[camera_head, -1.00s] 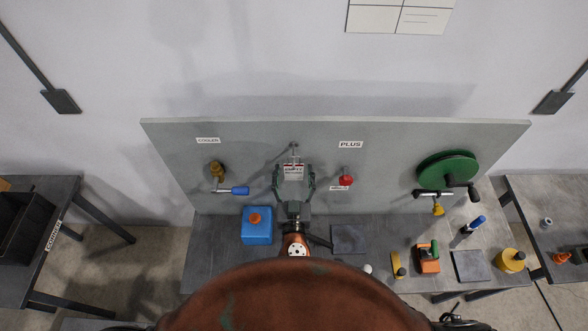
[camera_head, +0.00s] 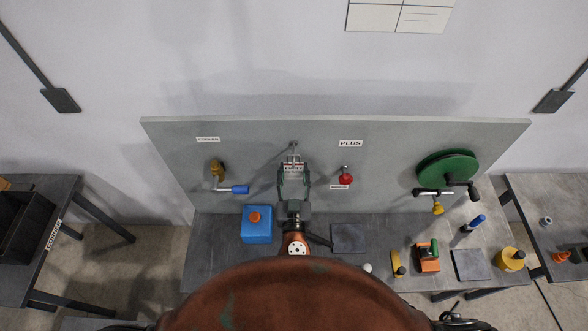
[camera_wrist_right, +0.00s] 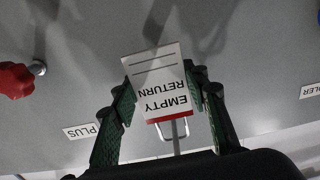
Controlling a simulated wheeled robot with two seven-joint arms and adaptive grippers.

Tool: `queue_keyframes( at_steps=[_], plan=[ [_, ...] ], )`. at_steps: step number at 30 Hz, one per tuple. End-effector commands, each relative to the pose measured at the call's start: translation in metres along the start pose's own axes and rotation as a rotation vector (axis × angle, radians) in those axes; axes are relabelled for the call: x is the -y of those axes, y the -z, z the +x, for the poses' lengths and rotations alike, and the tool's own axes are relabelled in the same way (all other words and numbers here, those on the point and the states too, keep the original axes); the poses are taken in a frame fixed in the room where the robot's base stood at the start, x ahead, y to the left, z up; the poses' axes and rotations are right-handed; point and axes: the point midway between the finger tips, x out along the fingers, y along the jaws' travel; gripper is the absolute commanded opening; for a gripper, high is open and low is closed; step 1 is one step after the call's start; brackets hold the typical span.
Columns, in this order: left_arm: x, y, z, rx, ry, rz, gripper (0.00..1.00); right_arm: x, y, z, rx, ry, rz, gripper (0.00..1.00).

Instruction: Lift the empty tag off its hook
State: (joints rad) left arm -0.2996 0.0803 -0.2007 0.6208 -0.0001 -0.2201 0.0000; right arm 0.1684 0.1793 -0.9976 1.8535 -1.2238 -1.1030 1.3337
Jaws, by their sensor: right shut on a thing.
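The empty tag (camera_head: 293,167) is a white card with a red edge, in front of the grey panel. In the right wrist view it reads "EMPTY RETURN" (camera_wrist_right: 160,80), upside down. My right gripper (camera_head: 293,173) is shut on the tag, with its green fingers (camera_wrist_right: 162,85) at the card's two sides. A metal wire loop (camera_wrist_right: 176,135) runs from the red edge towards the hook (camera_head: 293,146) on the panel. I cannot tell whether the loop still touches the hook. My left gripper is not in view.
A red knob (camera_head: 346,179) sits just right of the tag, and a brass valve with a blue handle (camera_head: 240,189) sits left. A green wheel (camera_head: 447,170) is at the panel's right. A blue container (camera_head: 257,225) and several tools stand on the bench below.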

Motion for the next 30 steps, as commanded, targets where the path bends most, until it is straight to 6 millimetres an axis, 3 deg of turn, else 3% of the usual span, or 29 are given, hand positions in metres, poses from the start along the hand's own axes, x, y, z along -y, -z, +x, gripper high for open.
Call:
queue_keyframes(
  at_steps=[21, 30],
  plan=[
    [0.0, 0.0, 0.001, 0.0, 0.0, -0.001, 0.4, 0.0, 0.01, 0.0, 0.0, 0.0, 0.001, 0.2],
    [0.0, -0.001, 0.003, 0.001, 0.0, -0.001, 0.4, 0.0, 0.011, -0.01, 0.0, 0.001, 0.001, 0.2]
  ],
)
